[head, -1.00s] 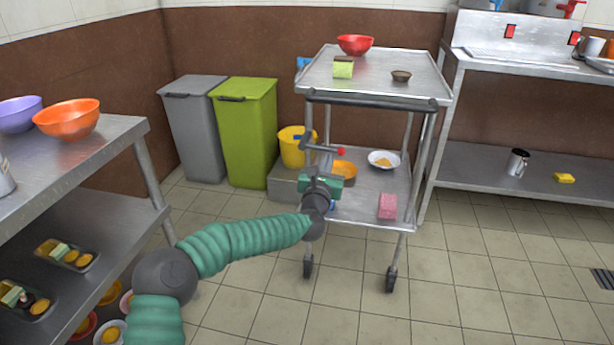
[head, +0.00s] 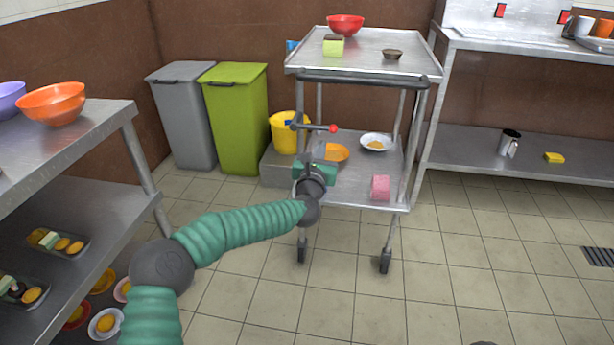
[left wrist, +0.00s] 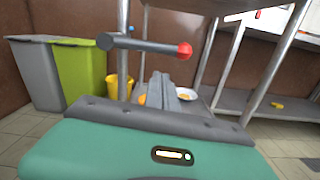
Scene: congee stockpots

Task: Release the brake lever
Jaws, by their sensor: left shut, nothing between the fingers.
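The brake lever (head: 315,127) is a dark grey bar with a red knob on its right end, mounted on the near left post of the steel cart (head: 398,63). It lies about level, and it also shows in the left wrist view (left wrist: 148,45). My left gripper (head: 309,158) is just below the lever in the head view. In the left wrist view its fingers (left wrist: 160,82) are shut and empty, pointing forward below the bar, apparently apart from it. My right gripper is in neither view.
A red bowl (head: 346,25), a sponge (head: 333,45) and a small dish stand on the cart top. Grey (head: 181,115) and green (head: 236,118) bins and a yellow bucket (head: 285,132) stand behind. A steel shelf (head: 75,150) is at left. Floor in front right is clear.

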